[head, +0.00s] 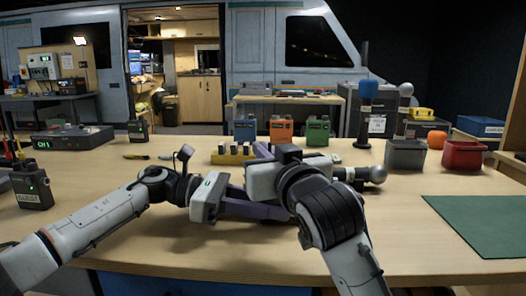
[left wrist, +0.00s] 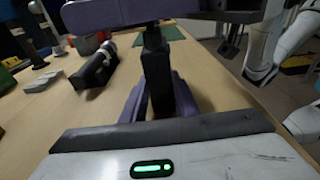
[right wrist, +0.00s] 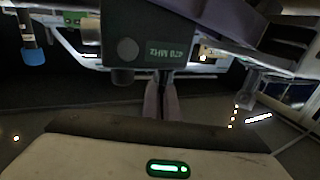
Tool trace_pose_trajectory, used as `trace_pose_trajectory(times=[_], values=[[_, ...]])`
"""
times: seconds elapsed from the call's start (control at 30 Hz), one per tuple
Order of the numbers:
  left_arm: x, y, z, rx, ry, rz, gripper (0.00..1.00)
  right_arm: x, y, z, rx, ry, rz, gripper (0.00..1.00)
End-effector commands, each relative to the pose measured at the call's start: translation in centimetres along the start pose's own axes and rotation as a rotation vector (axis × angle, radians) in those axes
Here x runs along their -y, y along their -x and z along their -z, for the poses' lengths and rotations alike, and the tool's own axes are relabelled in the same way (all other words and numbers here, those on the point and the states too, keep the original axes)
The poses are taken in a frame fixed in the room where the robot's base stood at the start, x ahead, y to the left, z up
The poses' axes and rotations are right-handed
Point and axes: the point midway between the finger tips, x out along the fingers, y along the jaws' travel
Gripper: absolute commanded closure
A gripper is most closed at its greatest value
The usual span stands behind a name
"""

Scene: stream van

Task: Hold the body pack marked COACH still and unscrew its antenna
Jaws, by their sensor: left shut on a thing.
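A dark body pack shows upright in the left wrist view (left wrist: 157,80), with the purple fingers of my left gripper (left wrist: 160,105) shut on its sides. No COACH label shows. A thin dark antenna (left wrist: 151,36) rises from the pack. My right gripper (right wrist: 162,85) has its fingers close together at the antenna; its grip is unclear. In the head view my right gripper (head: 262,152) and arm hide the pack.
A pack marked GUEST (head: 32,190) stands at left, another pack (head: 138,129) farther back. A yellow block (head: 232,159), blue, orange (head: 281,131) and green boxes stand behind the grippers. A microphone (head: 365,174) lies right. Grey (head: 405,156) and red bins (head: 463,156) and a green mat (head: 480,222) are farther right.

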Motion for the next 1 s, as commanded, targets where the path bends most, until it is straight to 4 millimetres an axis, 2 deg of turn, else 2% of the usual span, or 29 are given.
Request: trace_pose_trajectory(times=[0.63, 1.0], values=[[0.02, -0.03, 0.01, 0.0, 0.0, 0.001, 0.98, 0.18, -0.02, 0.04, 0.0, 0.001, 0.034, 1.0], [0.02, -0.03, 0.01, 0.0, 0.0, 0.001, 0.98, 0.17, -0.03, 0.83, 0.001, 0.0, 0.034, 1.0]])
